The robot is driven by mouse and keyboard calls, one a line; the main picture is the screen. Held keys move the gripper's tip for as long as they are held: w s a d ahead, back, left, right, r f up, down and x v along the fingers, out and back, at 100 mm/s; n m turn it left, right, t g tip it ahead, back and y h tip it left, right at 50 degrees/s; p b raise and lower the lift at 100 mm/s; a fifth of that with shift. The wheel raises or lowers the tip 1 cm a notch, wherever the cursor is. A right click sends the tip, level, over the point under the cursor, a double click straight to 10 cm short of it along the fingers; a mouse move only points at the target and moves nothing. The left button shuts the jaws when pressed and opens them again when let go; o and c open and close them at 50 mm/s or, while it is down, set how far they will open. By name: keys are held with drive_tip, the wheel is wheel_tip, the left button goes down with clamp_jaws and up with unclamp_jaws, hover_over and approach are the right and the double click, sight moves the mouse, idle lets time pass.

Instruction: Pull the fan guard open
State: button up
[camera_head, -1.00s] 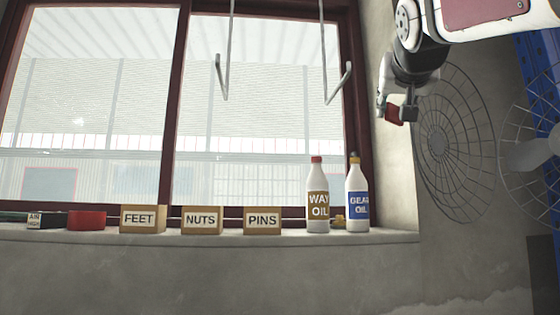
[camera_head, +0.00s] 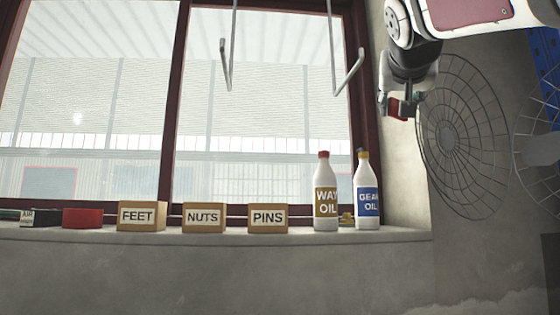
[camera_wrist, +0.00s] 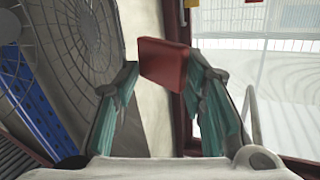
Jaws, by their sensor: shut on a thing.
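The fan guard (camera_head: 466,138) is a round wire grille at the right of the head view. It stands swung out, apart from the fan (camera_head: 540,150) at the right edge. In the wrist view the guard (camera_wrist: 85,45) fills the upper left. My gripper (camera_head: 397,108) is at the guard's left side, in front of the wall beside the window. It is shut on a red block-like grip (camera_wrist: 164,62), which shows between the fingertips in the wrist view. How the grip joins the guard is hidden.
A sill (camera_head: 290,238) carries labelled boxes, a way oil bottle (camera_head: 325,200) and a gear oil bottle (camera_head: 367,200), below and left of my gripper. Grey hooked rods (camera_head: 345,75) hang before the window. A blue panel (camera_wrist: 35,125) lies behind the fan.

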drive_tip(key=shift+d, duration=0.1)
drive_tip(key=v, duration=1.2)
